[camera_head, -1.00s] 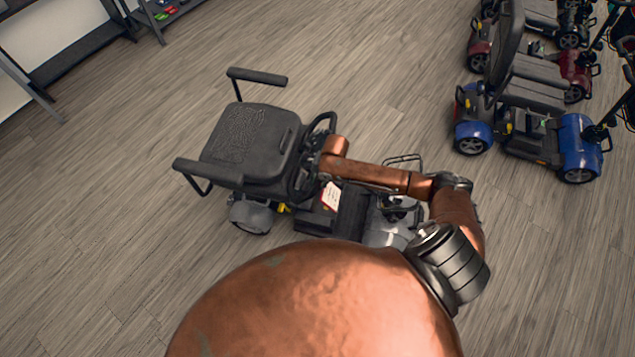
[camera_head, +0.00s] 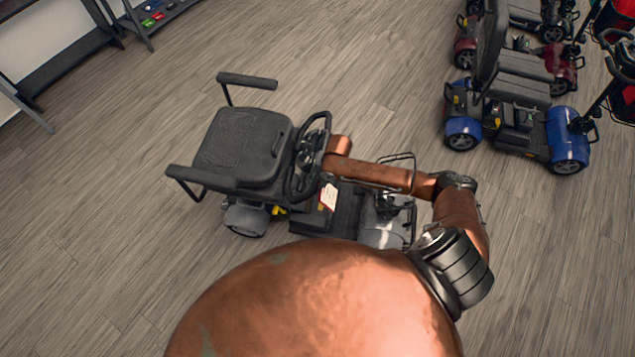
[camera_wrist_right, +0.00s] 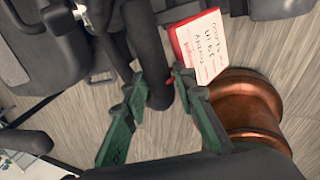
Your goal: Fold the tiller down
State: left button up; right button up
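The grey scooter stands in the middle of the head view, with its black seat (camera_head: 240,145) to the left. Its tiller, with a black loop handle (camera_head: 289,190), stands up just right of the seat. A red-edged paper tag (camera_head: 328,196) hangs beside the tiller and also shows in the wrist view (camera_wrist_right: 203,45). My left gripper is not in view.
A blue scooter (camera_head: 568,140) and a red one (camera_head: 562,75) stand in rows at the upper right. A dark shelf (camera_head: 150,30) stands at the upper left. The wooden floor left of the grey scooter is clear.

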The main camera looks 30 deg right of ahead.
jog(key=o, duration=0.3)
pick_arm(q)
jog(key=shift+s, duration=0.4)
pick_arm(e)
jog(key=shift+s, duration=0.1)
jog(key=shift+r, duration=0.1)
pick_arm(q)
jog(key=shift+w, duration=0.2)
pick_arm(e)
jog(key=v, duration=1.2)
